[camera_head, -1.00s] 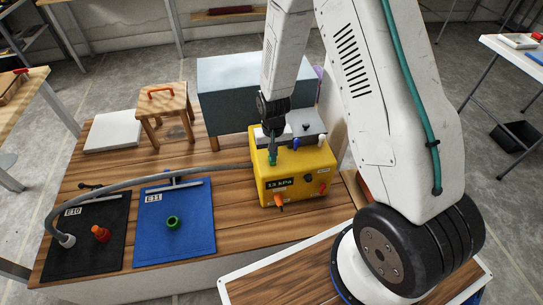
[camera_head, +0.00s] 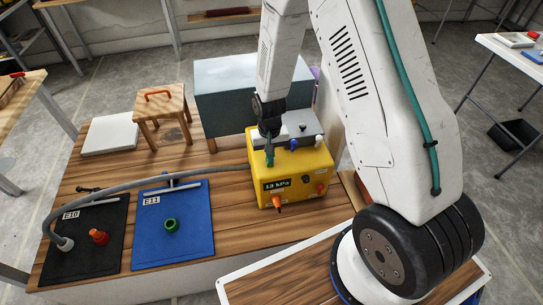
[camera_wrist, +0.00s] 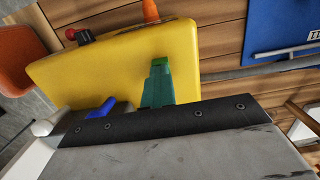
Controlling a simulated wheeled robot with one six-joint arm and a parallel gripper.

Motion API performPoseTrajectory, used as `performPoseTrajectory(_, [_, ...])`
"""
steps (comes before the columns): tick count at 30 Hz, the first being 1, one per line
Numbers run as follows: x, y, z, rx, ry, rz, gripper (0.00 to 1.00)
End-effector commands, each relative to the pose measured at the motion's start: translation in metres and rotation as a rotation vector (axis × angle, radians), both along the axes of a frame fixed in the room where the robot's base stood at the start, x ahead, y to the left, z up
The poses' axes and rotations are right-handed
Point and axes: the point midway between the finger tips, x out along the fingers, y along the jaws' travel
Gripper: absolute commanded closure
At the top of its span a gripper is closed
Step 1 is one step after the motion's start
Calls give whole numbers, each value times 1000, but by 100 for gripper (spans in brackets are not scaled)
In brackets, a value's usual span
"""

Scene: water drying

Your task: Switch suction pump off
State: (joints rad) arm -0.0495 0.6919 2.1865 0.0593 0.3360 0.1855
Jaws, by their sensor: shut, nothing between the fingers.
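The suction pump is a yellow box (camera_head: 295,180) on the wooden table, and its yellow top fills the middle of the wrist view (camera_wrist: 115,62). Its front carries a small dark display (camera_head: 275,184) reading in kPa, an orange fitting (camera_head: 277,204), a dark knob (camera_head: 306,179) and a red knob (camera_head: 321,188). The red knob also shows in the wrist view (camera_wrist: 72,34). Blue (camera_head: 293,144) and white (camera_head: 318,140) levers stand at its top. My gripper (camera_head: 269,158) is shut, with green tips over the pump's top left; contact cannot be told. The tips also show in the wrist view (camera_wrist: 158,82).
A grey hose (camera_head: 110,186) runs from the pump to the black mat (camera_head: 85,255). A blue mat (camera_head: 195,245) lies left of the pump. A grey box (camera_head: 222,105) stands behind, with a small stool (camera_head: 160,103) to its left.

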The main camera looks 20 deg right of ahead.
Motion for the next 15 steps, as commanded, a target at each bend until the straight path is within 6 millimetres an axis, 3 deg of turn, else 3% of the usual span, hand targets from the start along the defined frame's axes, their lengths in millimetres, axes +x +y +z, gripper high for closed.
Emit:
performPoseTrajectory(1, [-6,3,-9,0,18,7,100])
performPoseTrajectory(15, [1,1,-2,1,7,4,100])
